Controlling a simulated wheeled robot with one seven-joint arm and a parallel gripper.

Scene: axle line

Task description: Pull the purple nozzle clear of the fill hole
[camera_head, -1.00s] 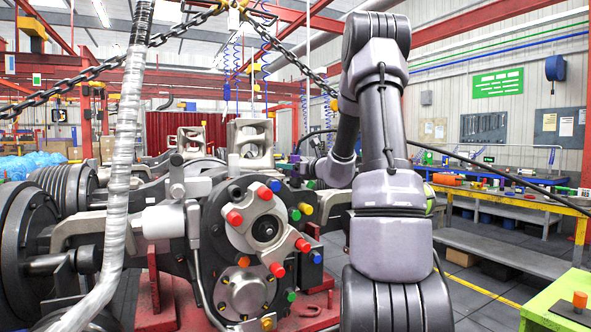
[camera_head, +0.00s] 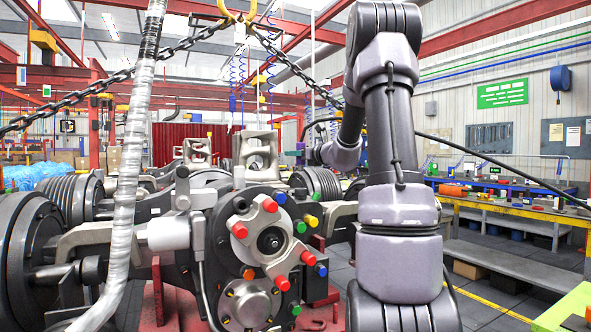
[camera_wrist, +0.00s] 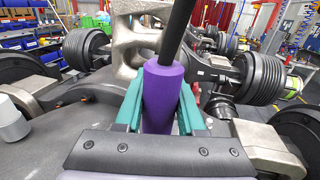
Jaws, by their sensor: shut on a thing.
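The purple nozzle (camera_wrist: 163,88) stands near upright in the wrist view, with a black hose rising from its top. My gripper (camera_wrist: 160,93) is shut on it, one teal finger on each side. The nozzle's lower end is hidden behind the gripper body, and the fill hole does not show, so I cannot tell whether the tip is inside it. In the head view, my own arm hides the gripper and nozzle. The axle housing (camera_wrist: 90,100) lies below and around the gripper.
A pale cast bracket (camera_wrist: 135,42) stands just beyond the nozzle. Ribbed black drums (camera_wrist: 257,70) flank the housing. In the head view, a chain (camera_head: 75,97) and a wrapped hose (camera_head: 133,160) hang in front, and a yellow-edged workbench (camera_head: 510,212) stands right.

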